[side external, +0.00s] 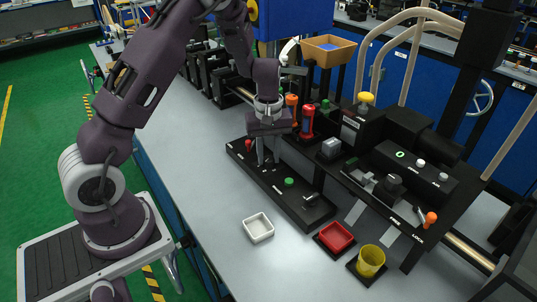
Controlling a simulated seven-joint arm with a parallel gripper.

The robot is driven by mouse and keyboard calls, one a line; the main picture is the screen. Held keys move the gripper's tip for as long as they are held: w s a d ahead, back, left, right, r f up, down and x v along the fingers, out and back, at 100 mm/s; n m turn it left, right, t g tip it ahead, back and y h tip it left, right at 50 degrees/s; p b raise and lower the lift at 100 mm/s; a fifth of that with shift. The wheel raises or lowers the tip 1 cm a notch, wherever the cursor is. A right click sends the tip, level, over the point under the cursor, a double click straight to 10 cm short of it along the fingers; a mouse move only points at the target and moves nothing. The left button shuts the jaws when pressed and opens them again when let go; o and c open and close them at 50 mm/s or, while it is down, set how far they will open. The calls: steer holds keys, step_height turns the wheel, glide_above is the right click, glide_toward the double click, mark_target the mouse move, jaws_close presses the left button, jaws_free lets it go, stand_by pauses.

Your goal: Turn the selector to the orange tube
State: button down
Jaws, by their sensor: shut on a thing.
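My gripper (261,160) points down over the long black panel (272,178), between a red button and a green button. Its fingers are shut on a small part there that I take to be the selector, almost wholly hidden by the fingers. I cannot tell which way the selector points. The orange tube (291,101) stands upright behind my gripper, partly hidden. A red tube (307,122) stands to its right, and a green-topped one (325,105) is further right.
A white tray (258,227), red tray (336,237) and yellow cup (371,261) stand in front. A black machine (400,170) fills the right. The left tabletop is clear.

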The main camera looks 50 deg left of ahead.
mark_target(268, 159)
steer(key=shift+r+n, duration=0.1)
steer(key=shift+n, duration=0.7)
steer(key=c, duration=1.1)
jaws_free()
step_height(268, 159, up, 7)
